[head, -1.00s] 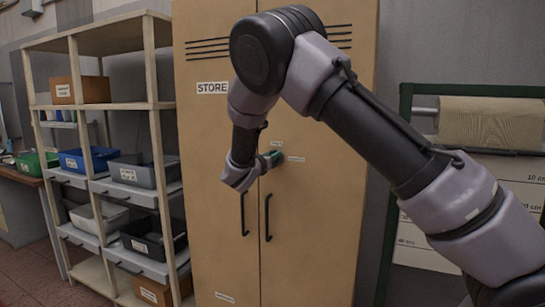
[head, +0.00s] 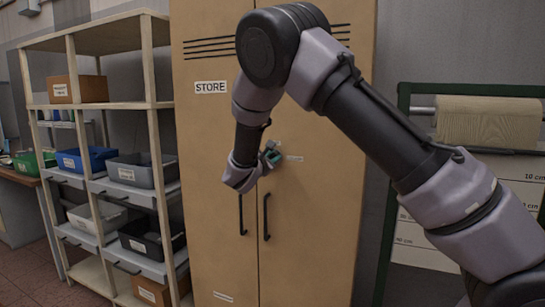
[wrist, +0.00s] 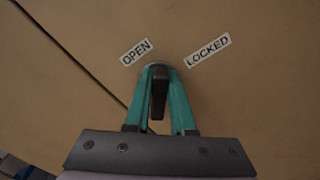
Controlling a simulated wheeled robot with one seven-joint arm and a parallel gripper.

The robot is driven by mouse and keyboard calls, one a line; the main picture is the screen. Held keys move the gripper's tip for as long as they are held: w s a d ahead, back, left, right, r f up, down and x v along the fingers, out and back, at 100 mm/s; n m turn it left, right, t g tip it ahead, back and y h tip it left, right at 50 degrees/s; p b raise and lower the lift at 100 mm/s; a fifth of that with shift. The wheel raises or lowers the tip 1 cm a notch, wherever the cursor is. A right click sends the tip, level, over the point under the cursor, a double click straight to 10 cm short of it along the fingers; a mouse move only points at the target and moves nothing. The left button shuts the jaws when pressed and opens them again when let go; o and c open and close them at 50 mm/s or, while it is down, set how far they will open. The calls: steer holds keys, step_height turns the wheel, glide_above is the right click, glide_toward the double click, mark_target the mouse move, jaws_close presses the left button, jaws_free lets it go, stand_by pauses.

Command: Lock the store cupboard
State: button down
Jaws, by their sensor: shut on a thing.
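The tan store cupboard (head: 310,215) stands with both doors closed, a STORE label on its left door. On its right door is a small dark turn-knob (wrist: 158,92), between the OPEN label (wrist: 135,52) and the LOCKED label (wrist: 208,50). My gripper (wrist: 160,100), with teal fingers, is shut on this knob, one finger on each side. In the wrist view the knob's far end points up between the two labels, at neither one. In the head view my gripper (head: 271,157) hides most of the knob.
Two black door handles (head: 266,217) hang below the knob. A shelf rack (head: 155,150) with bins stands close on the left. A green-framed paper roll holder (head: 488,122) stands on the right, behind my arm.

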steer(key=m, duration=0.5)
steer(key=shift+s+d+f, duration=0.1)
steer(key=shift+d+f, duration=0.15)
steer(key=shift+f, duration=0.1)
steer(key=shift+f+m, duration=0.15)
steer(key=shift+m, duration=1.05)
steer(key=shift+f+m, duration=0.15)
steer(key=shift+m, duration=1.05)
steer(key=c, duration=0.8)
jaws_free()
steer(key=shift+o, duration=0.2)
steer(key=v, duration=1)
steer(key=shift+s, duration=0.4)
steer(key=shift+a, duration=0.1)
